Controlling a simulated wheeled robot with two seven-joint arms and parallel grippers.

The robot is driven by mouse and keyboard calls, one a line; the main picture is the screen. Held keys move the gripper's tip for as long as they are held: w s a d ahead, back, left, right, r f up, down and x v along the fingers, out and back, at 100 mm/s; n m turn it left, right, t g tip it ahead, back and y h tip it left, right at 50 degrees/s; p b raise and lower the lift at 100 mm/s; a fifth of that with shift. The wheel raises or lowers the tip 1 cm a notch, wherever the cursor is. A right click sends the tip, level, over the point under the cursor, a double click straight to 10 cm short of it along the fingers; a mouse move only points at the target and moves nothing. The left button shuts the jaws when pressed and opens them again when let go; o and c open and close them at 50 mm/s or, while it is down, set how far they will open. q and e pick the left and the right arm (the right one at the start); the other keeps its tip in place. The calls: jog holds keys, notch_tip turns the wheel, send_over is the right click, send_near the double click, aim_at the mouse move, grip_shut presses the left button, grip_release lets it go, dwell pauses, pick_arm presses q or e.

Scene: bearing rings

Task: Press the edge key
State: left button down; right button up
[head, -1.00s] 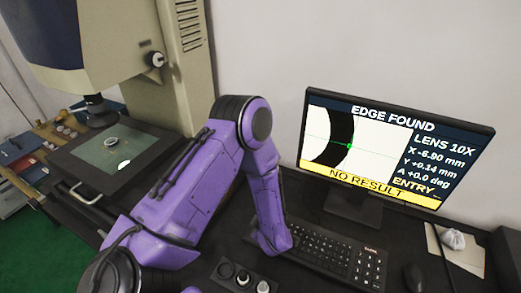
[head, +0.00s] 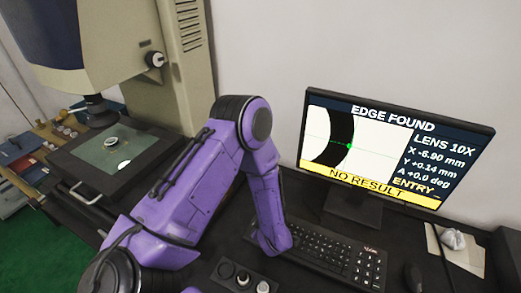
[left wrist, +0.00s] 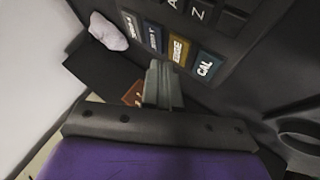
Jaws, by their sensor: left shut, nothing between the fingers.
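The edge key (left wrist: 178,50) is a yellow key whose label reads as EDGE in the left wrist view. It sits in a row between a blue key (left wrist: 154,37) and a teal CAL key (left wrist: 204,66). My left gripper (left wrist: 158,68) is shut and empty, with its fingertips just beside the yellow key's lower left edge. I cannot tell whether they touch it. In the head view my purple left arm hides that gripper and these keys. The monitor (head: 327,135) reads EDGE FOUND, NO RESULT and ENTRY. My right gripper is not in view.
A black keyboard (head: 335,256) lies below the monitor, with a mouse (head: 412,277) to its right. A knob panel (head: 243,278) is near the front. A measuring machine (head: 168,60) with a stage (head: 85,170) stands left. A crumpled pale thing (head: 452,239) lies at right.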

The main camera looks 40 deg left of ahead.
pick_arm(q)
jog(key=shift+f+b, duration=0.3)
jog(key=shift+f, duration=0.15)
jog(key=shift+f, duration=0.35)
dwell(0.5)
jog(key=shift+r, duration=0.15)
jog(key=shift+r+p, duration=0.5)
jog(key=shift+r, duration=0.15)
notch_tip(320, 180, up, 5)
jog(key=p, duration=0.4)
jog(key=shift+r+p, duration=0.1)
jog(key=shift+p, duration=0.25)
